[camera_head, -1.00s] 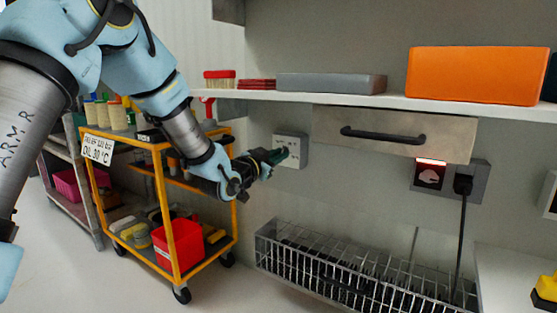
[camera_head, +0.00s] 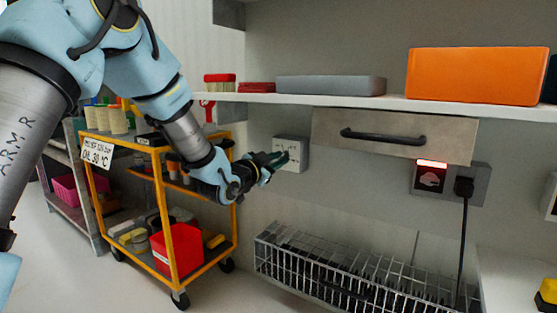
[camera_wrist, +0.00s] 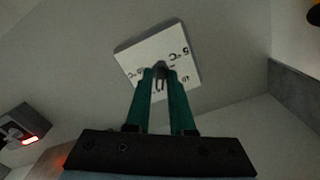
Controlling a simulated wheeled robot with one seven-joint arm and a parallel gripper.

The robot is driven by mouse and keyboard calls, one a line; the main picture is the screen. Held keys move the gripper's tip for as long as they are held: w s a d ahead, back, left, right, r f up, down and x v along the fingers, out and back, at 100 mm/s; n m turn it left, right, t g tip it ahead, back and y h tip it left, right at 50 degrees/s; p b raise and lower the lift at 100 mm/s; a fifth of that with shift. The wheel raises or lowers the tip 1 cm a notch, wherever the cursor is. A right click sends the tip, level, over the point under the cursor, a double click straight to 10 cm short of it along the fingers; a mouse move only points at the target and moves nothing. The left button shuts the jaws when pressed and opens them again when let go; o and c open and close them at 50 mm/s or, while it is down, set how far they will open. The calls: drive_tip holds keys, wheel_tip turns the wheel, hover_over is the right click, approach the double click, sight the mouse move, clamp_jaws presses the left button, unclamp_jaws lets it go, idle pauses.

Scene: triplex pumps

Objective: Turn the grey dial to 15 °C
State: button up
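A small pale square box (camera_head: 295,143) with the dial is on the grey wall under the shelf. In the wrist view the box (camera_wrist: 184,50) fills the upper middle and appears tilted. Its face has dark temperature marks, with "5 °C" readable at upper right. The small grey dial (camera_wrist: 160,67) shows between my fingertips and is partly hidden by them. My gripper (camera_head: 281,160) points at the box from the left. In the wrist view its green fingers (camera_wrist: 160,80) stand apart with a narrow gap, one on each side of the dial. I cannot tell whether they touch it.
A shelf (camera_head: 330,99) with an orange box (camera_head: 476,76) runs above, with a handled drawer (camera_head: 394,134) below it. A red-lit switch (camera_head: 430,178) and plugged cable are at right. A wire rack (camera_head: 350,275) is below. A yellow trolley (camera_head: 168,215) stands left.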

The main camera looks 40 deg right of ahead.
drive_tip(key=o, duration=0.3)
drive_tip(key=p+v, duration=0.3)
drive_tip(key=v, duration=0.8)
drive_tip(key=shift+d, duration=0.1)
